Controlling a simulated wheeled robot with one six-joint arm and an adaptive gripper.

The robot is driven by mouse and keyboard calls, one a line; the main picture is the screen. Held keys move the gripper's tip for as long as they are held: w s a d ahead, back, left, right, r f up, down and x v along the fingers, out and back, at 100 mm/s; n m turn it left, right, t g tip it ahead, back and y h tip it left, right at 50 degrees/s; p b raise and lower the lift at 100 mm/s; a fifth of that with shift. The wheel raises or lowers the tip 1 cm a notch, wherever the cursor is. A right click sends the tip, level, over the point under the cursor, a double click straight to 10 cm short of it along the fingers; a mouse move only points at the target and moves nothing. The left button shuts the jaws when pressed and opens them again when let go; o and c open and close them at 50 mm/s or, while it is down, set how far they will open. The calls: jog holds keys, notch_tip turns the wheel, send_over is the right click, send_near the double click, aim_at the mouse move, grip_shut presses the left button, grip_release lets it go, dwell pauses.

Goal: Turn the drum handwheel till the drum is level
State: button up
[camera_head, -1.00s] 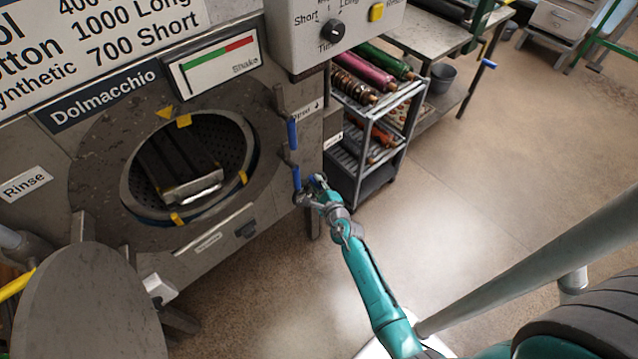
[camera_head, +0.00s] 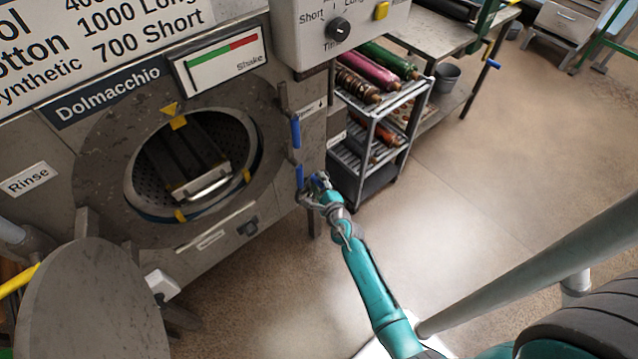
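The drum (camera_head: 133,176) sits in the round opening of the grey Dolmacchio machine (camera_head: 240,215). A dark rack with a pale bar (camera_head: 203,187) is inside it, its bar tilted up to the right. A yellow mark (camera_head: 179,123) on the drum rim is just below the fixed yellow triangle (camera_head: 169,108). The handwheel is seen nearly edge-on at the machine's right side, with an upper blue handle (camera_head: 296,132) and a lower blue handle (camera_head: 300,175). My gripper (camera_head: 307,194) is at the lower handle. Its fingers are too small to tell open from shut, or whether they touch the handle.
A round grey door (camera_head: 85,300) stands open at lower left. A table (camera_head: 462,45) and a bucket (camera_head: 446,77) are farther back. The floor (camera_head: 480,190) at right is clear.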

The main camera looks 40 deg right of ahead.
jog(key=v, duration=1.2)
jog(key=shift+a, duration=0.1)
dwell(0.4)
jog(key=s+a+r+m+y, duration=0.2)
jog(key=s+a+m, duration=0.5)
jog(key=s+m, duration=0.15)
jog(key=s+a+r+m+y, duration=0.1)
jog(key=s+a+r+m, duration=0.2)
jog(key=s+a+m, duration=0.6)
jog(key=s+r+m+y, duration=0.1)
jog(key=s+r+m, duration=0.6)
jog(key=m, duration=0.6)
jog(key=s+a+r+m+y, duration=0.1)
jog(key=s+r+m, duration=0.7)
jog(key=m, duration=0.5)
jog(key=shift+a+r, duration=0.15)
jog(key=shift+r, duration=0.1)
